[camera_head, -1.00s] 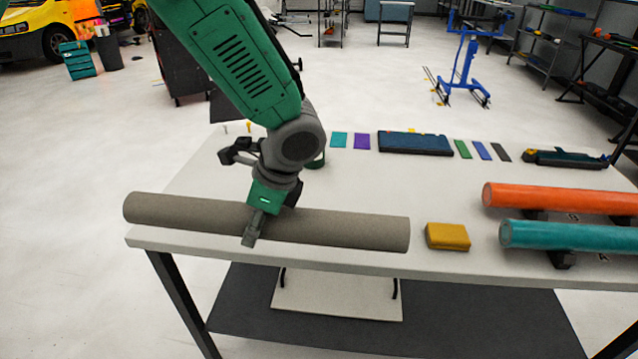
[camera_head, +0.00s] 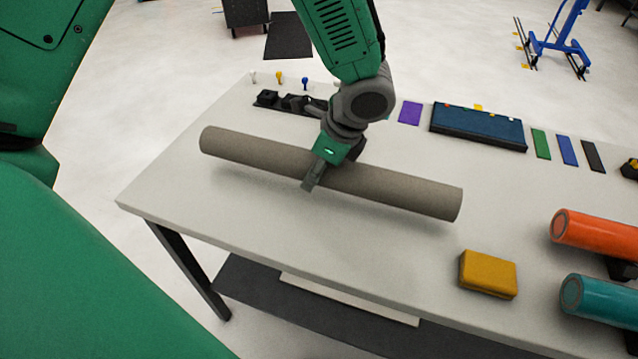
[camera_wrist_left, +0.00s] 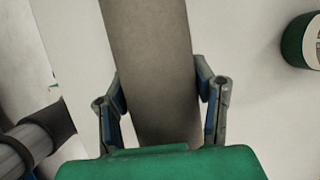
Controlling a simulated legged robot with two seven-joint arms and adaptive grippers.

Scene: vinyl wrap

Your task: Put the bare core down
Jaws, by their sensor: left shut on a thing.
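The bare core (camera_head: 400,191) is a long grey-brown tube in the head view, lying left to right over the white table (camera_head: 215,215). My left gripper (camera_head: 328,168) is shut around it from above, near its middle. In the left wrist view, the core (camera_wrist_left: 150,55) runs between the two fingers of the left gripper (camera_wrist_left: 158,88). A soft shadow shows on the table below the core; I cannot tell whether the core touches the table. My right gripper is not in view.
A yellow block (camera_head: 488,274) and orange (camera_head: 597,232) and teal (camera_head: 603,300) rolls are at the right. A blue case (camera_head: 478,127) and coloured strips line the back. A green roll (camera_wrist_left: 302,42) shows in the wrist view. The table's front left is clear.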

